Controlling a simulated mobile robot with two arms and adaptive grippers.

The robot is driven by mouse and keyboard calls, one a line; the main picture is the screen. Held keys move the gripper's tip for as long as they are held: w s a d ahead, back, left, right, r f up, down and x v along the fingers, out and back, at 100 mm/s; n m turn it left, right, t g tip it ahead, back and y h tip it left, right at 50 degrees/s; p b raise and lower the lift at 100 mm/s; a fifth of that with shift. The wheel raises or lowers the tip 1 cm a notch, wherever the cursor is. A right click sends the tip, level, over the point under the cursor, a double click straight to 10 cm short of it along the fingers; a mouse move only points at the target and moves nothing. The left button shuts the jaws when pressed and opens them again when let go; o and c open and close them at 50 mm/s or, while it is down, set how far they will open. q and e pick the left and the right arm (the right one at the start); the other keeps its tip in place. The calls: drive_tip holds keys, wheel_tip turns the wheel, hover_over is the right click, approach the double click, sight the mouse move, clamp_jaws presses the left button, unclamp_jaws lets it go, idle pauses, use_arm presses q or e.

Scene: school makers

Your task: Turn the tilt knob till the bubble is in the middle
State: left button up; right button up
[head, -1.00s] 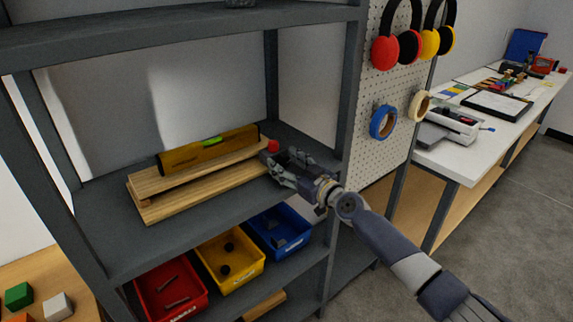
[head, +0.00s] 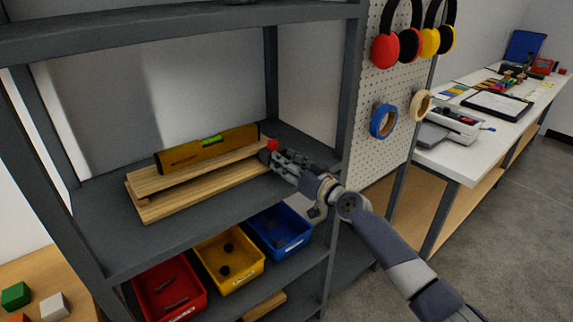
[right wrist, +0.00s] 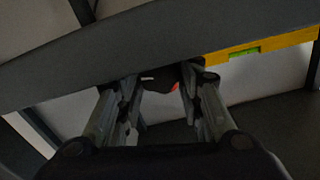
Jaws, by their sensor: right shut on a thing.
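A yellow spirit level (head: 185,155) with a green vial (head: 211,141) lies on a tilted upper wooden board (head: 165,181), above a wooden base board (head: 190,201) on the shelf. The bubble is too small to make out. A red knob (head: 272,145) sits at the right end of the boards. My right gripper (head: 268,155) is shut on the knob, coming from the right. In the right wrist view, a sliver of red shows between its fingertips (right wrist: 165,82), and part of the level (right wrist: 285,42) with its green vial shows at upper right. My left gripper is out of view.
The shelf's right front post (head: 350,90) stands close to my right arm. Red, yellow and blue bins (head: 225,262) sit on the shelf below. A pegboard (head: 375,90) with headphones and tape rolls is at the right. Bare shelf lies left of the boards.

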idle(0.3)
drive_tip(key=o, duration=1)
drive_tip(key=shift+o, duration=0.2)
drive_tip(key=v, duration=1.2)
drive_tip(key=shift+f, duration=0.1)
